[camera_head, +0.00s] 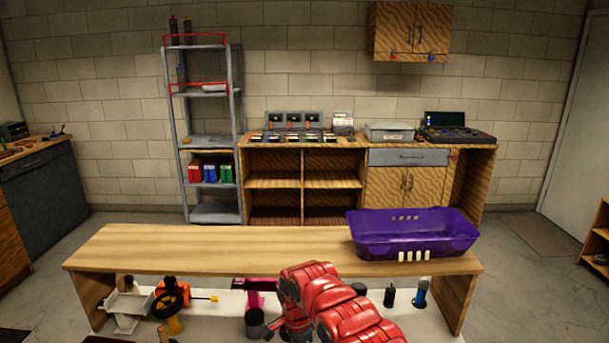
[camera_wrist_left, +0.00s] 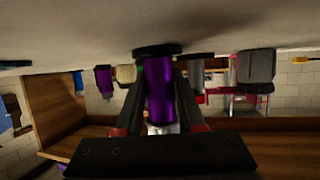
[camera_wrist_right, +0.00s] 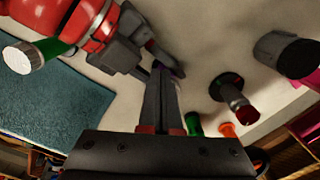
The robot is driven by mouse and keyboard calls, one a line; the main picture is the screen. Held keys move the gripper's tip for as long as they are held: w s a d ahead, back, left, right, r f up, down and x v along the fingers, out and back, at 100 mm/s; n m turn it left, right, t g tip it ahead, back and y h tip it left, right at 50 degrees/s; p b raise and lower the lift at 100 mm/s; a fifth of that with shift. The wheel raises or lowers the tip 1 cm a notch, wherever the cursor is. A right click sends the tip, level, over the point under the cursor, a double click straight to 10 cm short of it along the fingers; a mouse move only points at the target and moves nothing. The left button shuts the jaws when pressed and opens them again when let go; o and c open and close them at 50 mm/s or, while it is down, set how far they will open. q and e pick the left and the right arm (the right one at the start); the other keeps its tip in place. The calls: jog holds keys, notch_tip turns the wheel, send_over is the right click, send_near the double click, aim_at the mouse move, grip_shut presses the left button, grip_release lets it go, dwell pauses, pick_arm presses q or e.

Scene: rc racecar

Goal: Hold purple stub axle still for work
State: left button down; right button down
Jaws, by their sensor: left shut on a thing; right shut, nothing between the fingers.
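The purple stub axle (camera_wrist_left: 159,88) is between the two dark fingers of my left gripper (camera_wrist_left: 160,100) in the left wrist view. My left gripper is shut on it. A dark round disc sits at the axle's end against the pale worktop. My right gripper (camera_wrist_right: 163,72) is shut and empty in the right wrist view. Its fingertips are close to a dark gripper on a red arm. In the head view my red arm (camera_head: 330,300) covers part of the worktop, and I cannot make out the stub axle there.
A purple bin (camera_head: 412,248) stands on the wooden shelf (camera_head: 220,245) above the white worktop. An orange-and-black tool (camera_head: 172,295) and a blue bottle (camera_head: 421,292) stand below the shelf. In the right wrist view a black cylinder (camera_wrist_right: 283,52) and a red-tipped part (camera_wrist_right: 240,105) are to the right.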

jog(key=shift+w+d, duration=0.25)
jog(key=shift+w, duration=0.05)
dwell(0.4)
jog(key=shift+s+a+r, duration=0.1)
jog(key=shift+s+a, duration=0.15)
jog(key=shift+s, duration=0.05)
jog(key=shift+a+r, duration=0.1)
jog(key=shift+r, duration=2.85)
notch_tip(320, 180, down, 6)
